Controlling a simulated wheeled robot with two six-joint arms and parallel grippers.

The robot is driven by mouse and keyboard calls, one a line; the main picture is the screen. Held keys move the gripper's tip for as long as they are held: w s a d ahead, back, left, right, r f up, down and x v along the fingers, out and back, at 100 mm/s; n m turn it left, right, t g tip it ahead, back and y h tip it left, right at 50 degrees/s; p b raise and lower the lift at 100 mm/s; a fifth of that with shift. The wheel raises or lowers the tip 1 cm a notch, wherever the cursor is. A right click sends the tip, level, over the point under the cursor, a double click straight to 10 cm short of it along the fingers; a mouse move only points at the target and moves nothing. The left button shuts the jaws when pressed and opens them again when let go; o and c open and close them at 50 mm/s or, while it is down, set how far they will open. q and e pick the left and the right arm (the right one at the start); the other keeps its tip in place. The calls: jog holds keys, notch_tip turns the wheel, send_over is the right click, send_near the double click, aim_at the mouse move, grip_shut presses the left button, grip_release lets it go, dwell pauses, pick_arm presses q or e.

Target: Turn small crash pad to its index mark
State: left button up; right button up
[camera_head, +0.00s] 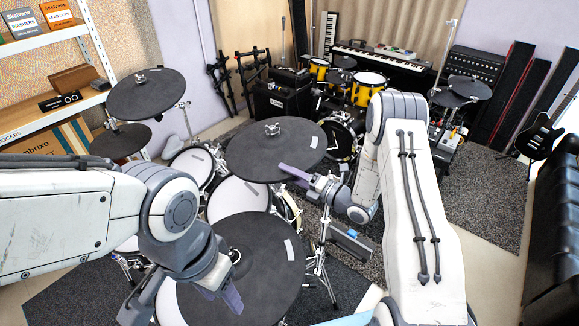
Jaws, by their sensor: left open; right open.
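Several round dark pads show in the head view; I cannot tell for certain which is the small crash pad. The middle pad (262,150) is tilted on a stand, with a wing nut at its centre and a light mark near its right edge. My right gripper (293,173) is at that pad's lower right rim, its fingers pointing left; contact is unclear. The near pad (262,252) has a light mark on its right side. My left gripper (226,293) is over this pad's lower left part and hides some of it. Both grippers are open.
Two more dark pads, upper (140,97) and lower (120,142), stand at the left by a shelf (50,38). White-headed drums (238,197) sit below the middle pad. A yellow drum kit (368,80) and a keyboard (380,58) are behind. A black sofa (553,220) lines the right.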

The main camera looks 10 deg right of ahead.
jog(key=shift+w+a, duration=0.3)
grip_shut()
dwell(1.3)
